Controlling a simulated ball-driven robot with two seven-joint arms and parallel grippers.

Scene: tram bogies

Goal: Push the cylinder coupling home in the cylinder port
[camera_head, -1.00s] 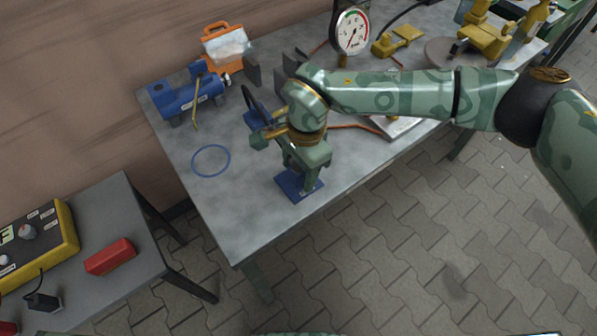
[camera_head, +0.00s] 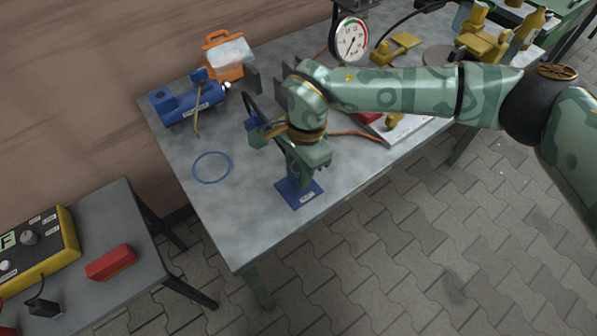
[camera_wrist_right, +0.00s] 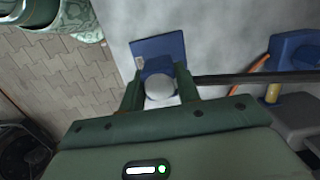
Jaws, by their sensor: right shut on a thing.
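My right gripper (camera_head: 300,168) is over a blue stand (camera_head: 312,195) with a flat square base near the bench's front edge. In the right wrist view its two fingers (camera_wrist_right: 159,92) close around a blue piece with a pale, round top (camera_wrist_right: 159,88), above the blue base plate (camera_wrist_right: 168,50). I cannot tell whether this piece is the cylinder coupling or the top of the stand. The cylinder port is not distinguishable; the gripper covers that area. My left gripper is out of view.
A black bar (camera_wrist_right: 255,78) and a blue block (camera_wrist_right: 300,45) lie beside the gripper. A blue cylinder-shaped unit (camera_head: 180,110), blue ring (camera_head: 211,167), orange container (camera_head: 228,60) and gauge (camera_head: 350,40) share the bench.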

